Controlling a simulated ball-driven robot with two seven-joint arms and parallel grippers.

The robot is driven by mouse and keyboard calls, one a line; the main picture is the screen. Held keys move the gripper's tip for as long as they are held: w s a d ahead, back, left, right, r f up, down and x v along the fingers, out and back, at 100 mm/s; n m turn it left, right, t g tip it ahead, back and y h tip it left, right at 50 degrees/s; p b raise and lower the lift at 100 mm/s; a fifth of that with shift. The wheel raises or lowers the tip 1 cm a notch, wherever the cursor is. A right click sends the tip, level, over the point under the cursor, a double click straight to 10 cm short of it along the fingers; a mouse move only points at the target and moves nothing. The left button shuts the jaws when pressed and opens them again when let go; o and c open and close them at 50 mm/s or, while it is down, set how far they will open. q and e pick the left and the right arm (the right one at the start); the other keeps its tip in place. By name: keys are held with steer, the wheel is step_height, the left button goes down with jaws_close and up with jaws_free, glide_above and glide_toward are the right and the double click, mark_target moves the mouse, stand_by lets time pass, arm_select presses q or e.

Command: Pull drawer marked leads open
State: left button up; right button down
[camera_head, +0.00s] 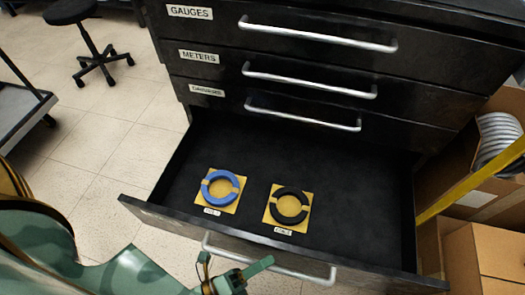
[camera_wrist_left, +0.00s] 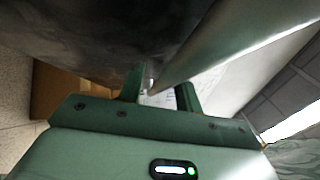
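The bottom drawer (camera_head: 345,215) of the black cabinet is pulled well out. Its front faces down and away, so no leads marking can be read on it. Its silver bar handle (camera_head: 303,274) runs along the front. My left gripper (camera_head: 232,270) is at the left half of this handle. In the left wrist view the fingers of my left gripper (camera_wrist_left: 161,92) stand apart, with a gap between them. My right gripper is not in view.
A blue coil (camera_head: 207,191) and a black coil (camera_head: 304,209) lie on tan cards in the drawer. Closed drawers above read GAUGES (camera_head: 190,12) and METERS (camera_head: 198,56). Cardboard boxes (camera_head: 485,255) stand at right; a stool (camera_head: 90,45) and cart (camera_head: 20,110) at left.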

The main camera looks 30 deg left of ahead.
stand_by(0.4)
arm_select(q)
steer(key=p+v, duration=0.1)
steer(key=v, duration=1.5)
steer(key=shift+s, duration=0.2)
